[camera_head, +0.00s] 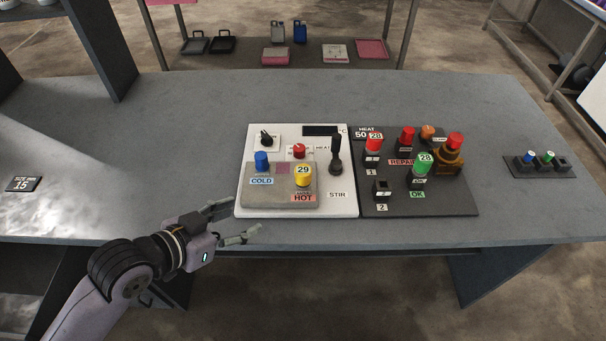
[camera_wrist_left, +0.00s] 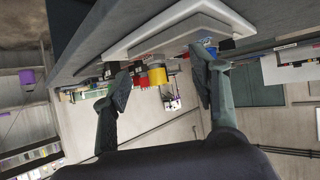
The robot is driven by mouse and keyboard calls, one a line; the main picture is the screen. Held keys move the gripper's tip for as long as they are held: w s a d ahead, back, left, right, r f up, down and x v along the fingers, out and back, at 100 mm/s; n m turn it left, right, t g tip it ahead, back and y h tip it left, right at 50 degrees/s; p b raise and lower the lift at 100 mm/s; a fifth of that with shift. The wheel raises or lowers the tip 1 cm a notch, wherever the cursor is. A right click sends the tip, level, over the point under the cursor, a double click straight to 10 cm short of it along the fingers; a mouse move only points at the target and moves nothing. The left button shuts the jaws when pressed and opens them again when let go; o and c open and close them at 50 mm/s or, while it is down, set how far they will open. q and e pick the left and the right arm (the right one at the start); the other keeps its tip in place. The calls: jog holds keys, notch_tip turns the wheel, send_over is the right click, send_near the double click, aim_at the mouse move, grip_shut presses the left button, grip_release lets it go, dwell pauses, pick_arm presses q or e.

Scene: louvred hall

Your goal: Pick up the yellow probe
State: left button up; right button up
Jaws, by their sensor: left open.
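The yellow probe (camera_head: 302,180) stands upright on the grey block (camera_head: 255,197) of the white panel, with a 29 tag and a pink HOT label in front of it. A blue piece (camera_head: 262,161) with a COLD label stands to its left. My left gripper (camera_head: 238,220) is open and empty at the front left edge of the panel, apart from the probe. In the left wrist view, a yellow cylinder (camera_wrist_left: 157,76), probably the probe, shows between the open fingers, farther off, beside a red piece (camera_wrist_left: 139,82). My right gripper is not in view.
A black lever (camera_head: 336,155) and a red knob (camera_head: 299,150) rise near the probe. A dark panel (camera_head: 375,206) with red, green and orange pieces adjoins on the right. A small black rack (camera_head: 540,167) sits far right.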

pick_arm(q)
notch_tip(320, 180, up, 5)
jog(key=w+d+m+h, duration=0.1)
jog(key=d+h, duration=0.1)
jog(key=p, duration=0.3)
send_near(297, 176)
jog(key=x, duration=0.6)
jog(key=shift+w+d+f, duration=0.1)
jog(key=shift+d+f, duration=0.05)
jog(key=shift+w+d+f, duration=0.3)
jog(key=shift+w+d, duration=0.2)
jog(key=p+x, duration=0.1)
jog(key=x, duration=0.2)
jog(key=shift+w+d, duration=0.1)
jog(key=shift+w+d+f, duration=0.3)
jog(key=shift+c, duration=0.5)
jog(key=c, duration=1.2)
